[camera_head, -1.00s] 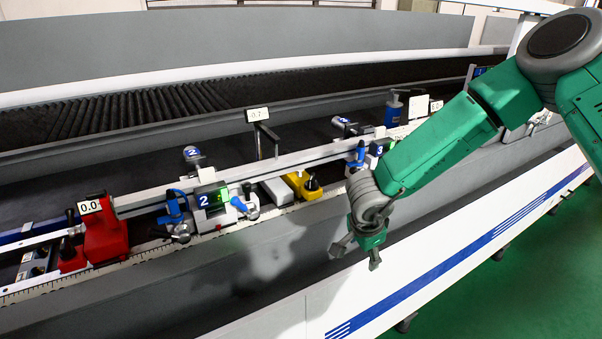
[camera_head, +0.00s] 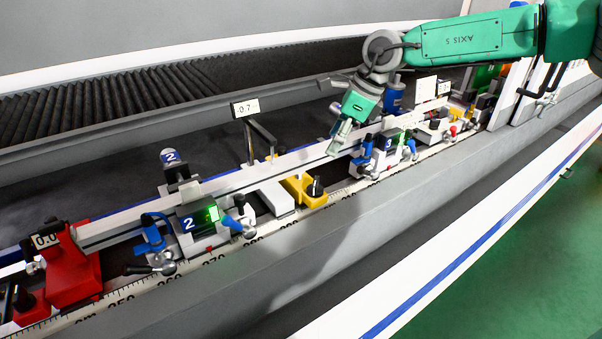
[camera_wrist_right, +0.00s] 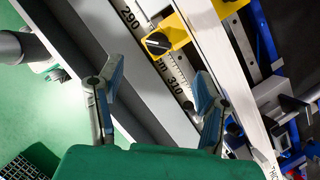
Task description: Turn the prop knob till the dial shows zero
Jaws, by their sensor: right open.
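A yellow prop block (camera_head: 299,188) with a black knob (camera_head: 315,188) sits along the rail, by the ruler scale. A small dial display (camera_head: 245,108) on a dark post behind it reads 0.7. My right gripper (camera_head: 338,136) is above the rail, up and to the right of the knob in the head view, apart from it and empty. In the right wrist view my gripper (camera_wrist_right: 160,78) has its fingers spread; the black knob (camera_wrist_right: 157,43) on the yellow block (camera_wrist_right: 177,30) appears beyond the gap between them. My left gripper is not in view.
A red stop (camera_head: 72,272) with a 0.0 display stands at the left. Clamp unit 2 (camera_head: 200,225) and clamp unit 3 (camera_head: 388,150) flank the yellow block. A long white profile (camera_head: 240,182) runs behind it. The grey ledge (camera_head: 300,245) in front is clear.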

